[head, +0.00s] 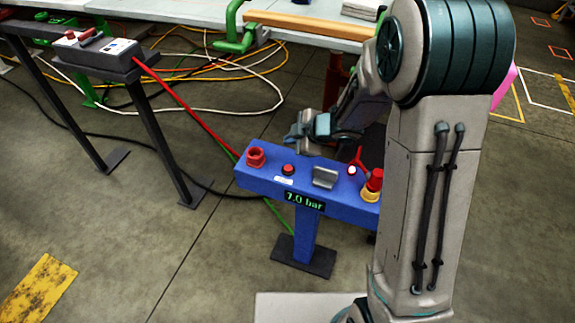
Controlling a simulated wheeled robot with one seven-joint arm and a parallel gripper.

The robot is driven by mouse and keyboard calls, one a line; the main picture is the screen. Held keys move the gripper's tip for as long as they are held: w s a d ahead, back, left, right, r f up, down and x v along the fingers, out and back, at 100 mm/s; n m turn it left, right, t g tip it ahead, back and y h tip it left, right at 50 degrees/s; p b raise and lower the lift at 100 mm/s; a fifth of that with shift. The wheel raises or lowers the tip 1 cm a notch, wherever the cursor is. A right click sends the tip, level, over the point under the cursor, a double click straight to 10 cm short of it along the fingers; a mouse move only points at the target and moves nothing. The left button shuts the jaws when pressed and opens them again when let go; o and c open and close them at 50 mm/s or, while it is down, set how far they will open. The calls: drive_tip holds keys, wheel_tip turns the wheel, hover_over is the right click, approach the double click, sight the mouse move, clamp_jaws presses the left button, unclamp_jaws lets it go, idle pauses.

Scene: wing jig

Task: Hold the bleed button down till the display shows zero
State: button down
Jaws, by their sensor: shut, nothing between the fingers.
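A blue panel (327,218) stands on a post, with a display (304,201) on its front that reads 7.0 bar. A small red push button (288,169) sits on its top, with a white label (283,181) too small to read; it looks like the bleed button. My gripper (304,151) is shut and empty, just behind and slightly right of this button in the picture. It appears apart from the button, but its exact height is hard to tell.
The panel top also bears a red knob (255,156), a grey block (325,177), a red-handled valve (357,162) and a red mushroom button on a yellow base (374,182). My arm hides the panel's right end.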

drive_tip(key=shift+d+f, duration=0.15)
drive_tip(key=b, duration=0.8)
hover_over(285, 165)
drive_tip(key=s+d, duration=0.2)
wheel_tip(285, 165, down, 8)
drive_tip(key=shift+w+r, duration=0.1)
drive_tip(key=shift+r, duration=0.15)
drive_tip(key=shift+f+b, duration=0.3)
drive_tip(key=shift+f, duration=0.2)
drive_tip(key=shift+f, duration=0.1)
idle(0.6)
drive_tip(key=shift+f, duration=0.35)
drive_tip(key=shift+f+b, duration=0.45)
idle(4.1)
